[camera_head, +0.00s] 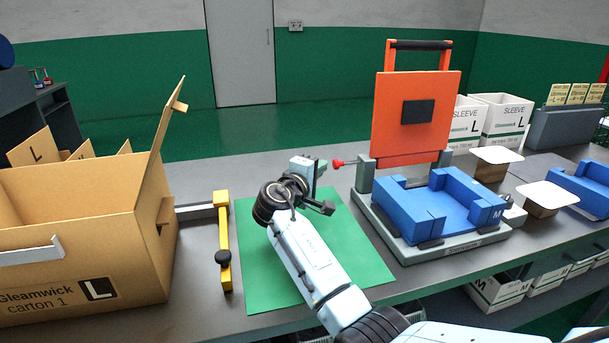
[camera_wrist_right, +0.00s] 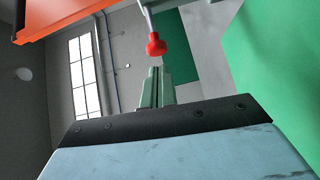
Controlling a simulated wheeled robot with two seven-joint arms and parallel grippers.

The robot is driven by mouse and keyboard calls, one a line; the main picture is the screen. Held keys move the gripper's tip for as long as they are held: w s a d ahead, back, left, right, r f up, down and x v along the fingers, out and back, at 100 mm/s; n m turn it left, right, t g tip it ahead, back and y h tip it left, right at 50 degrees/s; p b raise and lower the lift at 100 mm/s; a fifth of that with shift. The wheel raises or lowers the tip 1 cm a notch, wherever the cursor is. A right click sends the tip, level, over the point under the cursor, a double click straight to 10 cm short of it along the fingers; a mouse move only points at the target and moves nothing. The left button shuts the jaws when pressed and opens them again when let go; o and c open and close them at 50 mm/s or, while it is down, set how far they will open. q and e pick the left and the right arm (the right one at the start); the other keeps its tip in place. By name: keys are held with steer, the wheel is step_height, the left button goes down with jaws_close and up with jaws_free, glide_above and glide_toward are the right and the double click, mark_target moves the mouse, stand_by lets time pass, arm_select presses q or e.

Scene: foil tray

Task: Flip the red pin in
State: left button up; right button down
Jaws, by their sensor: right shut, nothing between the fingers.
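The red pin (camera_head: 339,164) has a round red knob on a thin metal rod at the left side of the fixture with the raised orange plate (camera_head: 391,132). Its red knob (camera_wrist_right: 156,45) also shows in the right wrist view, just beyond my fingertips. My right gripper (camera_head: 321,165) is shut and empty, just left of the knob. In the right wrist view the right gripper's fingers (camera_wrist_right: 157,76) are together and point toward the knob; I cannot tell whether they touch it. A blue nest (camera_head: 430,207) sits on the fixture's grey base. My left gripper is not in view.
A green mat (camera_head: 262,278) lies under my right arm. A yellow clamp bar (camera_head: 225,240) stands left of it, beside a large open carton (camera_head: 70,230). White-topped blocks (camera_head: 547,194) and another blue nest (camera_head: 585,190) are at the right.

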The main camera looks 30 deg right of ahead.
mark_target(337, 165)
steer(key=shift+s+d, duration=0.15)
steer(key=shift+d, duration=0.5)
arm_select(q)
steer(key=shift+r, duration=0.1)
arm_select(e)
steer(key=shift+d, duration=0.1)
